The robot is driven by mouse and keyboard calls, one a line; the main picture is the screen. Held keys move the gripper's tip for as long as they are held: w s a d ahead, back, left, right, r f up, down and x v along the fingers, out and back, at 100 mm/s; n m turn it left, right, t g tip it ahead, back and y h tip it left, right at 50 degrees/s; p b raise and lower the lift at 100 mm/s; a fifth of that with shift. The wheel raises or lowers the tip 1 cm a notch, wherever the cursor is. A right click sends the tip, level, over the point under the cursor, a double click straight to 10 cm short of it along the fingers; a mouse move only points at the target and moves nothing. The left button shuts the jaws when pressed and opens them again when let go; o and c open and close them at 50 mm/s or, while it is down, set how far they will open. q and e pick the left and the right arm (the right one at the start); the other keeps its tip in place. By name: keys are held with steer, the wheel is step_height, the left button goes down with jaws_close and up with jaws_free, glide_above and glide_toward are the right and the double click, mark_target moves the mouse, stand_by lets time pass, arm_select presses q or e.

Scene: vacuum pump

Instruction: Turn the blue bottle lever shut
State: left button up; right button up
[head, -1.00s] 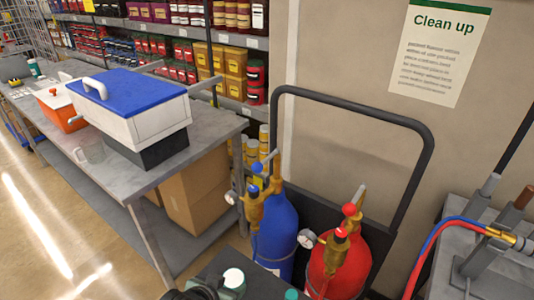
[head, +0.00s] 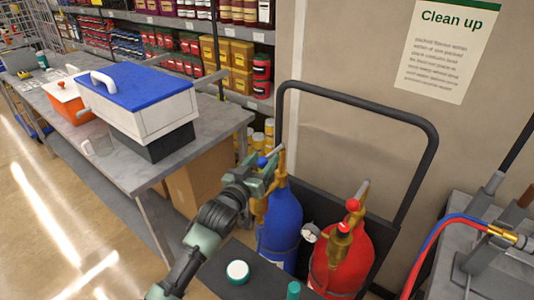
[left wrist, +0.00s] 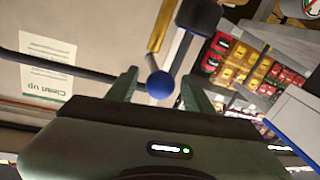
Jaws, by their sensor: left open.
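The blue bottle (head: 280,228) stands upright on a cart, with a brass valve (head: 260,206) at its top. A lever with a brass part (head: 281,158) rises above the valve, beside a small blue ball (head: 262,162). My left gripper (head: 264,180) is at this valve top, covering part of it. In the left wrist view its two green fingers (left wrist: 160,90) are open, with the blue ball (left wrist: 160,85) in the gap between them. A brass piece (left wrist: 160,28) and a dark bar with a rounded end (left wrist: 199,15) extend beyond it. Whether a finger touches anything cannot be told. My right gripper is not in view.
A red bottle (head: 342,262) with its own valve and gauge (head: 310,232) stands close on the right. The black cart handle (head: 358,108) arches behind both. A grey table (head: 212,132) with a blue-lidded box (head: 140,100) is at left.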

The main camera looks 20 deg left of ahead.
arm_select(q)
steer(key=shift+w+d, duration=0.15)
steer(key=shift+w, duration=0.6)
steer(key=shift+w+d, duration=0.1)
steer(key=shift+w, duration=0.6)
jaws_close()
steer(key=shift+a, duration=0.15)
